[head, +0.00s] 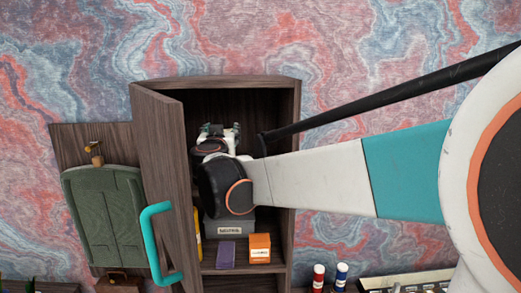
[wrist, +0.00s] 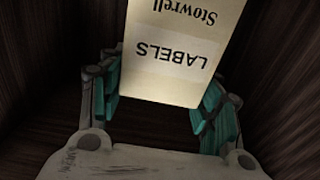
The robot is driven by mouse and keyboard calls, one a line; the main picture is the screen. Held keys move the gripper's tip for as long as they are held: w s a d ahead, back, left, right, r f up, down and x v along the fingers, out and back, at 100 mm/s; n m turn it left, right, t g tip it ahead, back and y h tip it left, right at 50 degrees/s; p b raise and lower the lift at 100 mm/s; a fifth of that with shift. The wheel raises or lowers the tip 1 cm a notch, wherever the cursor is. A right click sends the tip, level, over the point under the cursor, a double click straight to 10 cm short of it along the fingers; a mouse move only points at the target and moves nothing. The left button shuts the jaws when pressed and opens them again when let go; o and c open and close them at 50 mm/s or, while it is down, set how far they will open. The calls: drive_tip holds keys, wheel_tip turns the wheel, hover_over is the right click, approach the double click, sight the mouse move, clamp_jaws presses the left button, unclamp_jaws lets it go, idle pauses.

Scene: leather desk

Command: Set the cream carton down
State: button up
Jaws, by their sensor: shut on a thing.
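The cream carton (wrist: 175,55) fills the upper middle of the wrist view, with "LABELS" and "Stowrell" printed on it upside down. My gripper (wrist: 160,105) is shut on it, with teal finger pads at its left and right sides. Dark wood walls surround it in the wrist view. In the head view my gripper (head: 218,138) is inside the open wooden cabinet (head: 297,150), at the upper part. The carton is hidden there behind my arm and wrist. I cannot tell whether its base touches a shelf.
The cabinet door (head: 160,170) with a teal handle (head: 150,240) stands open at the left. A grey box (head: 229,228), a purple box (head: 226,254) and an orange box (head: 260,248) sit lower in the cabinet. Red (head: 318,278) and blue (head: 340,276) bottles stand outside, right.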

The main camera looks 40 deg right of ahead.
drive_tip(key=shift+s+f, duration=0.2)
drive_tip(key=shift+f, duration=0.4)
drive_tip(key=shift+w+a+f, duration=0.1)
drive_tip(key=shift+w+f, duration=0.05)
drive_tip(key=shift+f, duration=2.3)
drive_tip(key=shift+f, duration=0.15)
drive_tip(key=o, duration=1.1)
